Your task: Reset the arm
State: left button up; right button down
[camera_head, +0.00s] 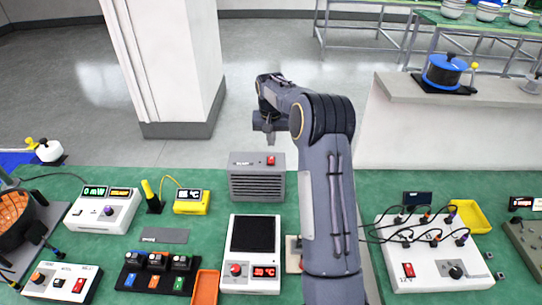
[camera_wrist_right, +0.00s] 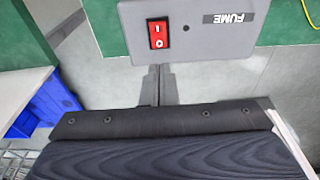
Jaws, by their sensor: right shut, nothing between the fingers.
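My right arm rises from the lower right of the head view and bends over at the top. Its gripper (camera_head: 268,132) hangs beyond the back edge of the bench, just behind the fume unit in the picture. In the right wrist view the gripper's fingers (camera_wrist_right: 160,84) are closed together with nothing between them. The grey fume unit (camera_head: 257,186) has a red rocker switch and also shows in the wrist view (camera_wrist_right: 210,40), apart from the fingers as far as I can tell. My left gripper is not in view.
The green bench holds a hot plate unit (camera_head: 250,285), a white meter box (camera_head: 100,214), a yellow temperature unit (camera_head: 191,202), an orange tray (camera_head: 205,288) and a wired 12V supply (camera_head: 430,260). A white pillar (camera_head: 170,60) stands behind. Open floor lies beyond the bench.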

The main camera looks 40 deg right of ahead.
jog(key=shift+r+p, duration=0.3)
jog(key=shift+r, duration=0.4)
jog(key=s+a+r+n+t+y, duration=0.3)
jog(key=s+a+r, duration=0.8)
jog(key=s+a, duration=0.35)
jog(key=s+a+f+n+y, duration=0.1)
jog(key=s+a+f, duration=0.1)
jog(key=s+a, duration=0.4)
jog(key=s+a+f+n+t+y+b, duration=0.1)
jog(key=s+a+f+n, duration=0.1)
jog(key=s+a, duration=0.5)
jog(key=s+f, duration=0.1)
jog(key=s, duration=0.5)
jog(key=shift+s+f, duration=0.15)
jog(key=shift+f, duration=0.1)
